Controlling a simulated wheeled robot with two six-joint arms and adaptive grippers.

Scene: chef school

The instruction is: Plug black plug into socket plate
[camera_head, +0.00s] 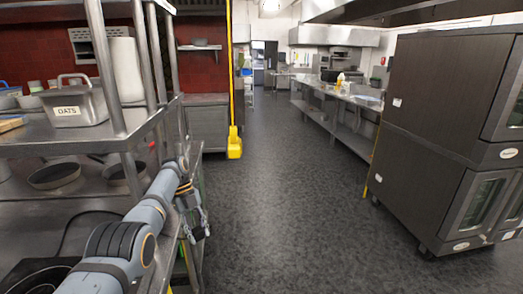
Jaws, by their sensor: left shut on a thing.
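My left arm comes in from the lower left along the steel shelving. My left gripper (194,222) is beyond the shelf's right edge, pointing down over the aisle side. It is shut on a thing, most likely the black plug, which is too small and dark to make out. A dark cord (75,226) curves over the lower shelf and passes behind my arm. I cannot make out the socket plate. My right gripper is out of view.
Large ovens (425,120) stand at the right. The grey aisle floor (285,190) is clear.

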